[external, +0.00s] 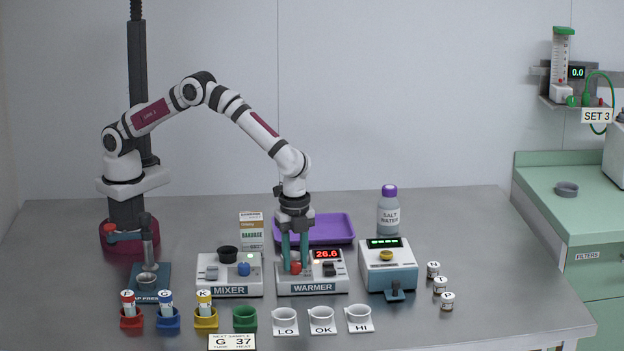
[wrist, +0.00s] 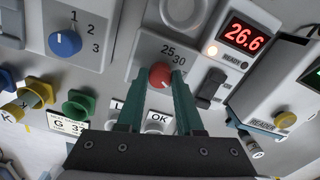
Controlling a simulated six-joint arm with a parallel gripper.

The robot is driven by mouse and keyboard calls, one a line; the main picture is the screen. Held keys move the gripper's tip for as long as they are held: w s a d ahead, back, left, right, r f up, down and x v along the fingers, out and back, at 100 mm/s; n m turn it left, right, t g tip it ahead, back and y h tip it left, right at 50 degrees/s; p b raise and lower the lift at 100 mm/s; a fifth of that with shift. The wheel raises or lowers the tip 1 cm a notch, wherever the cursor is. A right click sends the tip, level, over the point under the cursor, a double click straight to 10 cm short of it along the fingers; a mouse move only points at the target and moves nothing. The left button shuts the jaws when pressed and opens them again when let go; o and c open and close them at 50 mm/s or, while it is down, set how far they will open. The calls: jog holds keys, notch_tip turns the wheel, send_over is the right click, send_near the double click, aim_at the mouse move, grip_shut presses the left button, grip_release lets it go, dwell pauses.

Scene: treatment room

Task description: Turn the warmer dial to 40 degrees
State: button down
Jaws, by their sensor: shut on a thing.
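The warmer (external: 313,287) is a white box with a dark label, at the middle of the table. Its red display (wrist: 246,36) reads 26.6, and the same reading shows in the external view (external: 326,254). In the external view my gripper (external: 294,264) points straight down over the dial.
The mixer (external: 229,275) with a blue dial stands close on the left, and the reader (external: 388,266) on the right. A purple tray (external: 328,229) and a salt water bottle (external: 388,212) are behind. White cups labelled LO (external: 286,322), OK (external: 321,320) and HI (external: 359,318) stand in front.

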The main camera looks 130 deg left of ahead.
aim_at(295, 263)
dwell(0.4)
jog(key=c, duration=0.6)
grip_release()
jog(key=shift+o, duration=0.2)
notch_tip(295, 263, up, 16)
jog(key=shift+f, duration=0.1)
jog(key=s+d+r, duration=0.4)
jog(key=s+r, duration=0.2)
jog(key=s, duration=0.4)
jog(key=s+d+f+y, duration=0.1)
jog(key=s+f, duration=0.1)
jog(key=s, duration=1.1)
jog(key=s+d+f, duration=0.2)
jog(key=s+f, duration=0.1)
jog(key=s, duration=1)
jog(key=shift+s+d+y, duration=0.15)
jog(key=shift+d+y, duration=0.15)
jog(key=shift+y, duration=0.1)
